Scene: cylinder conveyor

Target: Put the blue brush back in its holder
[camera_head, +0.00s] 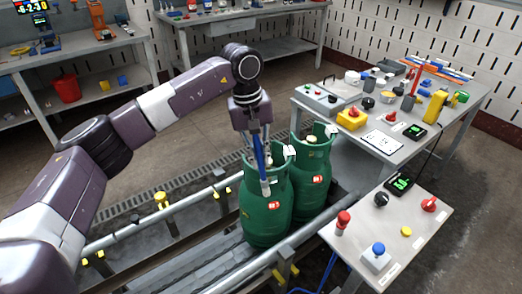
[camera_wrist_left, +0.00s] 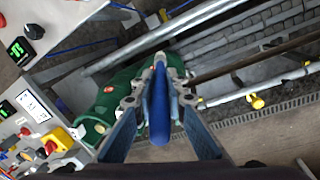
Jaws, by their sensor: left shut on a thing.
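My left gripper (camera_head: 257,146) points down over the green gas cylinders and is shut on the blue brush (camera_head: 261,164). The brush hangs nearly upright, its pale lower end in front of the nearer cylinder (camera_head: 262,220); I cannot tell whether they touch. In the left wrist view the blue handle (camera_wrist_left: 160,108) lies between the two fingers of the left gripper (camera_wrist_left: 160,92), with a green cylinder (camera_wrist_left: 108,95) beyond. I cannot make out which thing is the brush holder. My right gripper is not in view.
A second green cylinder (camera_head: 312,180) stands right behind the first on the conveyor (camera_head: 190,276). A grey worktable (camera_head: 350,152) crowded with tools stands right. A smaller control table (camera_head: 402,243) with knobs and a display stands in front. Metal rails (camera_head: 165,212) flank the conveyor.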

